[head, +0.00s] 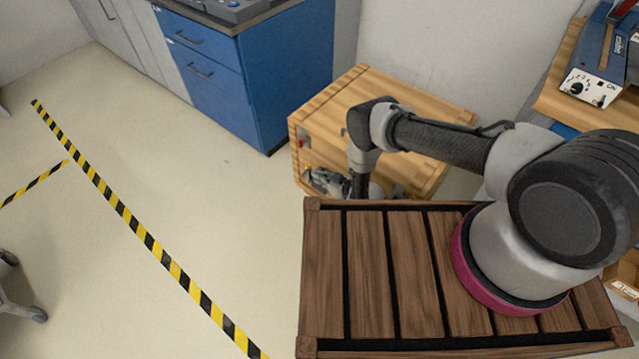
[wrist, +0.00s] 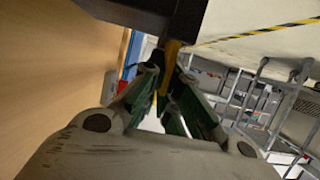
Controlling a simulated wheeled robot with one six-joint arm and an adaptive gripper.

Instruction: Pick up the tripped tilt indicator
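A light wooden crate (head: 412,88) stands behind the slatted cart top. On its left face is a small red-and-white marker (head: 304,143), and below it a small yellow piece (head: 308,170) by my gripper (head: 325,182). I cannot tell which is the tripped tilt indicator. In the wrist view my gripper (wrist: 167,82) has its green-sided fingers converging, with a narrow yellow strip (wrist: 172,62) between or just behind the tips. A dark block (wrist: 145,15) covers the top of that view. Whether the fingers grip the strip is unclear.
The dark slatted wooden top (head: 380,275) fills the front. A blue cabinet (head: 235,75) stands behind, left of the crate. A wooden bench (head: 560,95) with a blue device (head: 597,60) is at right. Open floor with striped tape (head: 150,240) lies at left.

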